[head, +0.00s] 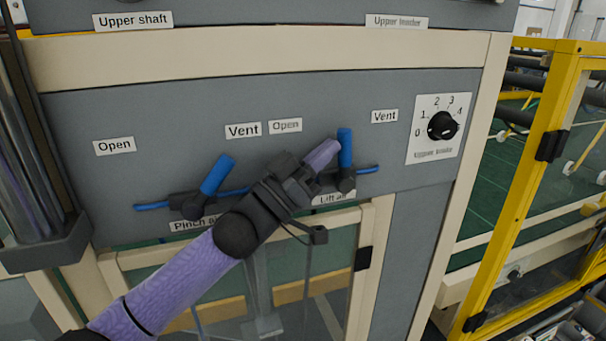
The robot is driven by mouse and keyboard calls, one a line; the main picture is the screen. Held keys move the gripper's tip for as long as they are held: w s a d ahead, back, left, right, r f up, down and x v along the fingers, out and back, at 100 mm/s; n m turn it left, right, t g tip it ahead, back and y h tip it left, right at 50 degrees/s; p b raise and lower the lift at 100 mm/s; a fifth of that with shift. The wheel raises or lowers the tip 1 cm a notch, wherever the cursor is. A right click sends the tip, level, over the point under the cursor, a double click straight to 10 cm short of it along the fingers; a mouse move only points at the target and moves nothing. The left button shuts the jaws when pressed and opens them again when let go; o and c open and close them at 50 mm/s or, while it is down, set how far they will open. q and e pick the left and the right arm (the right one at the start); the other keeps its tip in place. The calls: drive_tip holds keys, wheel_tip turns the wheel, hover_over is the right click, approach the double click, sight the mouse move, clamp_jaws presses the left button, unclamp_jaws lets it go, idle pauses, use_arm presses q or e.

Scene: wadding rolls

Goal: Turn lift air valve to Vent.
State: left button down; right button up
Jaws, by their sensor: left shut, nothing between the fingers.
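The lift air valve's blue handle (345,146) stands about upright, between its Open label (285,125) on the left and its Vent label (384,116) on the right. My left gripper (325,153) is shut and empty. Its fingertips are at the left side of the handle; I cannot tell if they touch it. My right gripper is not in view.
The pinch air valve's blue handle (217,174) leans right toward its Vent label (243,130), left of my gripper. A black dial (442,125) is on the panel's right. A yellow frame (548,150) stands at the far right. Glass doors (310,290) lie below the panel.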

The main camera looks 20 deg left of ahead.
sight(347, 152)
use_arm(q)
drive_tip(key=shift+w+d+r+p, duration=0.35)
drive_tip(key=shift+w+d, duration=0.25)
drive_tip(key=shift+d, duration=0.2)
drive_tip(key=shift+w+d+r+p, duration=0.3)
drive_tip(key=shift+w+d, duration=0.25)
drive_tip(key=shift+d, duration=0.2)
drive_tip(key=shift+w+d+p, duration=0.3)
drive_tip(key=shift+d+p, duration=0.15)
drive_tip(key=shift+p, duration=0.15)
drive_tip(key=shift+w+d+f+g+y+p, duration=0.2)
drive_tip(key=shift+d+g+y+p, duration=0.1)
drive_tip(key=shift+g+y+p, duration=0.2)
